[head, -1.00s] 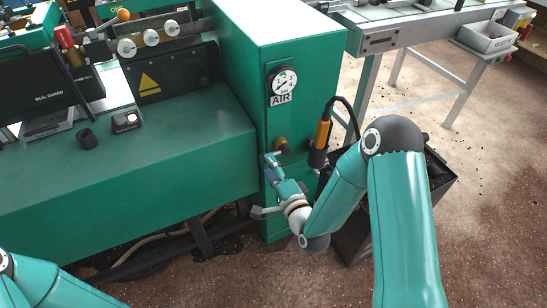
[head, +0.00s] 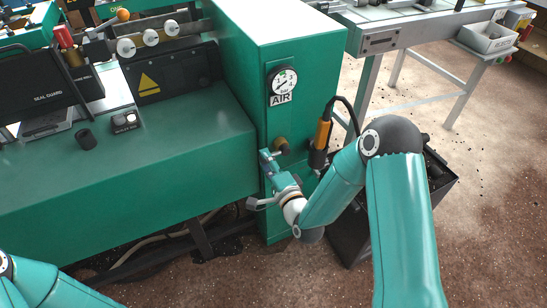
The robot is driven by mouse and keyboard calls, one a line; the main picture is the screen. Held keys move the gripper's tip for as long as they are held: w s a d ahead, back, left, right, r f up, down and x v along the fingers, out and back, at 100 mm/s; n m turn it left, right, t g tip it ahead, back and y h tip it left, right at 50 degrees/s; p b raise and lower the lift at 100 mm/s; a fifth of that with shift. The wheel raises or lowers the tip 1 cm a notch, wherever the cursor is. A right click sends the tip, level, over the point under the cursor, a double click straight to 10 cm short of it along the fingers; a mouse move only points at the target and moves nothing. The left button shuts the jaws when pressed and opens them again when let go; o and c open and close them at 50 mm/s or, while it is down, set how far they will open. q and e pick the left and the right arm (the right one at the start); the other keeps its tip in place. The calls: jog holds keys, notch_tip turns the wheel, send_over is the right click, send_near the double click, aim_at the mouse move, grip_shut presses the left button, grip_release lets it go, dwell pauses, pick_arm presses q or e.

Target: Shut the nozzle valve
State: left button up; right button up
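A brass-coloured round fitting (head: 281,144) sticks out of the green cabinet's front, below the air gauge (head: 283,81). It may be part of the nozzle valve; I cannot tell for sure. A small blue piece (head: 267,161) shows just below it, close to my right gripper; whether it is a valve handle or part of the gripper is unclear. My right gripper (head: 260,182) is in front of the cabinet, below the fitting, with its fingers spread apart. Contact with the blue piece cannot be judged. My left gripper is out of view; only my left arm shows at the lower left.
An orange-and-black tool (head: 323,132) with a black cable hangs in a holder right of the fitting, close to my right arm. A black open bin (head: 436,185) stands behind that arm. The green bench (head: 150,175) fills the left side.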

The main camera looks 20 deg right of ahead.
jog(key=c, duration=0.3)
jog(key=shift+d+r+m, duration=0.15)
jog(key=shift+r+m, duration=0.7)
jog(key=shift+m, duration=0.65)
jog(key=shift+d+r+m+b, duration=0.2)
jog(key=shift+r+m+b, duration=0.15)
jog(key=shift+m, duration=0.45)
jog(key=shift+d+r+m+b, duration=0.2)
jog(key=shift+r+m, duration=0.25)
jog(key=shift+m, duration=0.35)
